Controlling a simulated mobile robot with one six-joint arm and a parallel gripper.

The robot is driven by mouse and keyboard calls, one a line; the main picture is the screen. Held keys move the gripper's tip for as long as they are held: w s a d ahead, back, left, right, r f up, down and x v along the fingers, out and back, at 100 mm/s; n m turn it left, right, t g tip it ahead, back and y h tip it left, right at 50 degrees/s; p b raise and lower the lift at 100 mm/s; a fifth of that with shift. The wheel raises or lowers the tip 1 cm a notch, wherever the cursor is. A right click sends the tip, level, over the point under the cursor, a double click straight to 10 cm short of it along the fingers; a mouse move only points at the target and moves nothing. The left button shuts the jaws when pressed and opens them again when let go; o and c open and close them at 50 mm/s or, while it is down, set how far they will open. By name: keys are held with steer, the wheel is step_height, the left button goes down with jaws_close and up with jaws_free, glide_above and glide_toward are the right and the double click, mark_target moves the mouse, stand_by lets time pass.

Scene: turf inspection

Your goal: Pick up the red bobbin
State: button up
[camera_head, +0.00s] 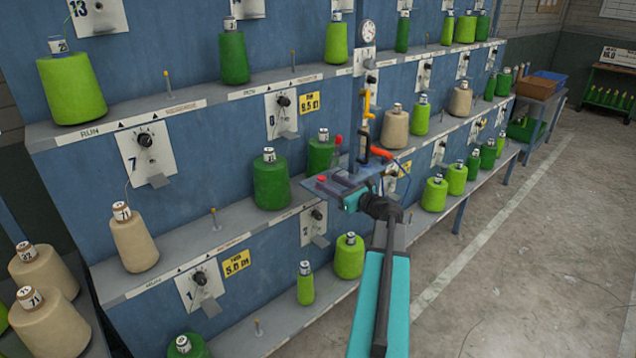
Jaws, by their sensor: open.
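I see no red bobbin in the head view; the bobbins that show are green or beige. Small red parts (338,139) show near my gripper, too small to identify. My gripper (345,178) is at the end of my teal arm, in front of the middle shelf, and is open with no bobbin seen in it. A dark green bobbin (271,182) stands upright on that shelf to its left. Another green bobbin (321,154) stands just behind my gripper and is partly hidden by it.
The blue rack (210,130) has several shelves of bobbins, empty pegs (215,218) and white switch plates (146,152). Beige bobbins (48,325) crowd the lower left. An orange-brown bin (538,86) stands on a far table. The grey floor (520,250) at right is clear.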

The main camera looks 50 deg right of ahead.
mark_target(325, 180)
steer(key=shift+w+f+p, duration=0.1)
steer(key=shift+w+p, duration=0.35)
steer(key=shift+w, duration=1.1)
steer(key=shift+c, duration=0.4)
steer(key=c, duration=1)
